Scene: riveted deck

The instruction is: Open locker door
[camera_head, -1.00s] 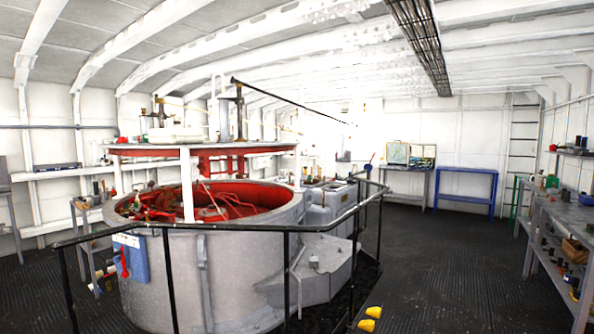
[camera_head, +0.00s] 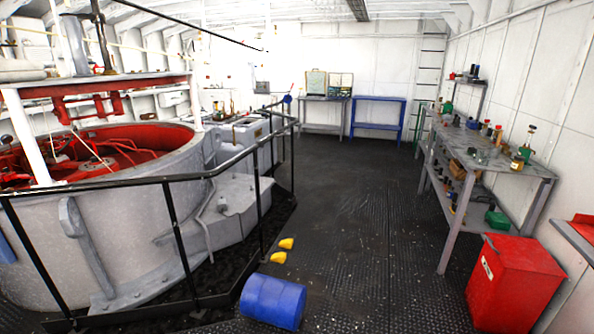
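No locker with a clear door shows in the camera_head view. A red box-like cabinet (camera_head: 516,284) stands on the deck at the lower right, with a small white label near its left top corner. I cannot tell whether it is a locker or has a door. Neither my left gripper nor my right gripper is in view.
A blue barrel (camera_head: 273,302) lies on the deck at the front, with two yellow objects (camera_head: 282,251) behind it. A black railing (camera_head: 170,215) rings the large grey drum (camera_head: 130,240) on the left. A cluttered grey workbench (camera_head: 490,165) lines the right wall. The middle deck is clear.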

